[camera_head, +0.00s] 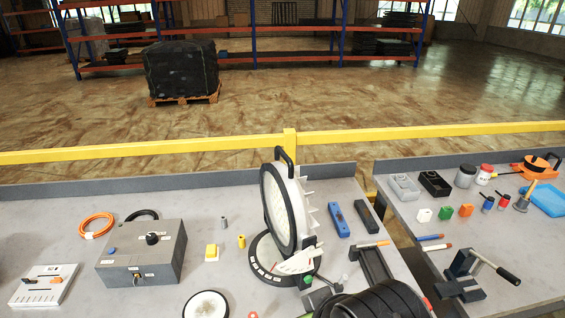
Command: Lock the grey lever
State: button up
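A round floodlight (278,206) with a white finned housing stands upright on a black round base on the left bench. A pale grey, lever-like piece (298,262) lies slanted low at its right side. I take this for the grey lever, but its locked or unlocked state is too small to tell. A black ribbed round part of my arm fills the bottom edge right of the floodlight. Small dark parts just left of it may belong to my gripper (324,291). Its fingers are not clear, and I see no contact with the lever.
A grey control box (142,256) and a yellow block (212,253) are left of the floodlight. A blue tool (338,219) and a dark clamp-like frame (372,262) are to its right. A gap separates the right bench (500,235). A yellow rail (420,132) runs behind.

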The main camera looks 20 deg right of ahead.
aim_at(344, 278)
jog(key=i+z, duration=0.1)
jog(key=z, duration=0.3)
jog(key=j+z, duration=0.15)
jog(key=z, duration=0.2)
jog(key=i+j+z, duration=0.15)
jog(key=z, duration=0.25)
jog(key=j+z, duration=0.1)
jog(key=z, duration=0.3)
jog(key=l+u, duration=0.1)
jog(key=u, duration=0.3)
jog(key=i+l+u, duration=0.15)
jog(key=u, duration=0.25)
jog(key=l+u, duration=0.1)
jog(key=u, duration=0.25)
jog(key=l+u, duration=0.15)
jog(key=u, duration=0.25)
